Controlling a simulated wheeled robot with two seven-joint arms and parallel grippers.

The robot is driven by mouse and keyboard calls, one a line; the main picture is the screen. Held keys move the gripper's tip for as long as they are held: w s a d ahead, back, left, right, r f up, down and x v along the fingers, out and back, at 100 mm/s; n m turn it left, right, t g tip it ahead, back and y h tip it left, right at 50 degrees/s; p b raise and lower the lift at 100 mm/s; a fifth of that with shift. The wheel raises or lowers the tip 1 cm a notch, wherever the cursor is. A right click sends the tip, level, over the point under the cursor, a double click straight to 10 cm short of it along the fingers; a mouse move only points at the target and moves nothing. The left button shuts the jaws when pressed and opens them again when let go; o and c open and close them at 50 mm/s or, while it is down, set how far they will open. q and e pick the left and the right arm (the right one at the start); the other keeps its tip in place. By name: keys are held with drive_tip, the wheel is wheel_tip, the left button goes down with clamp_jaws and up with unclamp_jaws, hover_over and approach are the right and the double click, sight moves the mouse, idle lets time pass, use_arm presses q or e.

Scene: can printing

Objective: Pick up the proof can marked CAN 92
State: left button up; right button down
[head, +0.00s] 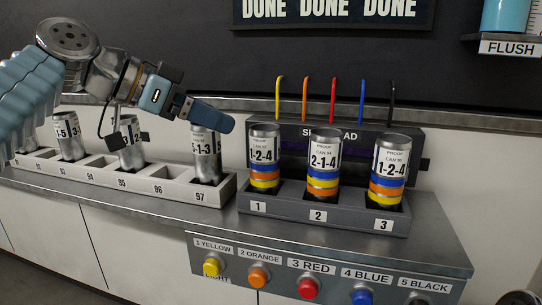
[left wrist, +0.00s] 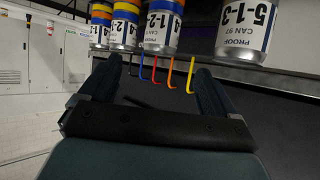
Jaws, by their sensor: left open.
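The proof can CAN 92 (head: 264,160) stands upright in slot 1 of the dark spray-head station. Its label reads 1-2-4 over blue, orange and yellow bands. In the left wrist view a can with bands and a 1-2 label (left wrist: 160,24), beside CAN 97, appears to be the same one, partly cut off by the frame. My left gripper (head: 212,115) is open and empty, above and left of CAN 92, in front of the can in slot 97. Its two spread fingers show in the left wrist view (left wrist: 160,82). My right gripper is out of view.
Two similar banded cans stand in slot 2 (head: 324,165) and slot 3 (head: 389,170). CAN 97 (head: 206,160) stands in the pale rack (head: 120,186) at left, with other cans. Coloured hooked tubes (head: 333,95) rise behind the station. Colour buttons (head: 258,278) line the front below.

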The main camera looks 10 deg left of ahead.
sight(272, 139)
use_arm(q)
drive_tip(key=x, duration=1.3)
drive_tip(key=shift+w+d+f, duration=0.1)
drive_tip(key=shift+w+d, duration=0.1)
drive_tip(key=shift+w, duration=0.15)
drive_tip(key=c, duration=1.3)
